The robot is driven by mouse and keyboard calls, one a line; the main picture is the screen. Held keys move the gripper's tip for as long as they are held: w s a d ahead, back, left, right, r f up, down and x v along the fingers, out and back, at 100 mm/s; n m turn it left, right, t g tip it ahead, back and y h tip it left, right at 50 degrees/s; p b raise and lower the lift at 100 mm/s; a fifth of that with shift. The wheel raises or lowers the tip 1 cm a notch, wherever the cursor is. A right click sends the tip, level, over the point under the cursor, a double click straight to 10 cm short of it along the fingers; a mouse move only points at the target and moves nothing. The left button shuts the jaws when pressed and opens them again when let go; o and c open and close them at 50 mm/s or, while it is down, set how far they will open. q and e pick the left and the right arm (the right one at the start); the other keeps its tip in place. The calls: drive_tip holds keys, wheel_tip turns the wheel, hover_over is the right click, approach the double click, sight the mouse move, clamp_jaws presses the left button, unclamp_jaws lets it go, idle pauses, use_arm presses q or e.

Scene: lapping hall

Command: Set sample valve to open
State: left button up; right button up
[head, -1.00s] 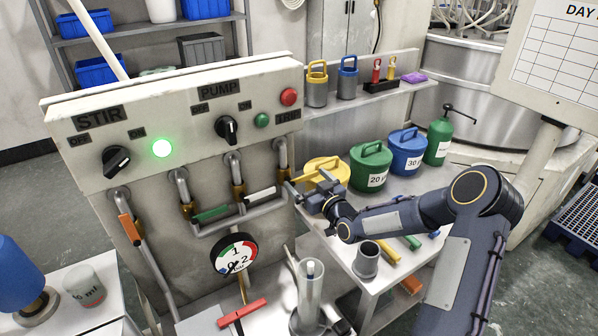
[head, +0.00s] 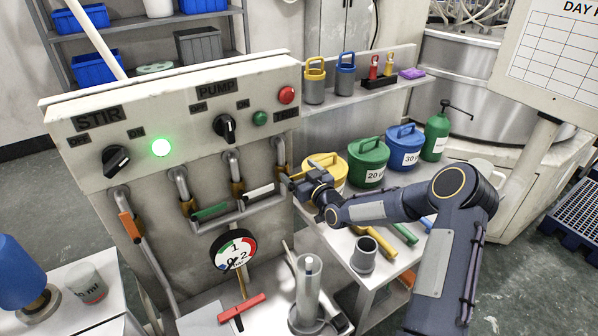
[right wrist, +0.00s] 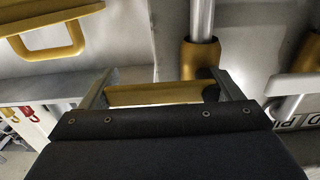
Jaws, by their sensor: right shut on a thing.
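The pipe panel (head: 150,235) carries several lever valves: an orange handle (head: 127,226), a green one (head: 211,212), a white one (head: 259,191) and a yellow one at the right-hand pipe. No readable label shows which is the sample valve. My right gripper (head: 292,179) is at that right-hand pipe, shut on the yellow handle. In the right wrist view the yellow handle (right wrist: 155,95) lies crosswise between the fingers, beside a brass valve body (right wrist: 200,60). The fingers hide part of the handle in the head view. My left gripper is not in view.
A yellow pot (head: 326,168), a green pot (head: 368,166) and a blue pot (head: 405,150) stand on the bench close to my right gripper. A grey cup (head: 364,256) stands in front. A pressure gauge (head: 232,252) hangs below the pipes.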

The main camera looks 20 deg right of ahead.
drive_tip(key=shift+b, duration=0.6)
drive_tip(key=shift+c, duration=0.5)
drive_tip(key=n+b, duration=0.2)
drive_tip(key=b, duration=0.2)
drive_tip(key=r+n+b, duration=0.1)
drive_tip(key=n+b, duration=0.1)
drive_tip(key=b, duration=0.2)
drive_tip(key=a+n+b, duration=0.1)
drive_tip(key=n+b, duration=0.1)
drive_tip(key=b, duration=0.2)
drive_tip(key=shift+r+n+b, duration=0.25)
drive_tip(key=shift+n+b, duration=0.05)
drive_tip(key=n+b, duration=0.2)
drive_tip(key=b, duration=0.1)
drive_tip(key=a+r+n+b, duration=0.1)
drive_tip(key=n+b, duration=0.2)
drive_tip(key=b, duration=0.1)
drive_tip(key=a+r+n+b, duration=0.1)
drive_tip(key=n+b, duration=0.1)
drive_tip(key=b, duration=0.2)
drive_tip(key=shift+s+a+n, duration=0.15)
drive_tip(key=shift+s+n, duration=0.1)
drive_tip(key=shift+n, duration=0.15)
drive_tip(key=shift+a+r+n+b, duration=0.1)
drive_tip(key=shift+a+n+b, duration=0.1)
drive_tip(key=shift+n+b, duration=0.45)
drive_tip(key=shift+a+r+n+b, duration=0.1)
drive_tip(key=shift+a+n+b, duration=0.1)
drive_tip(key=shift+n+b, duration=0.4)
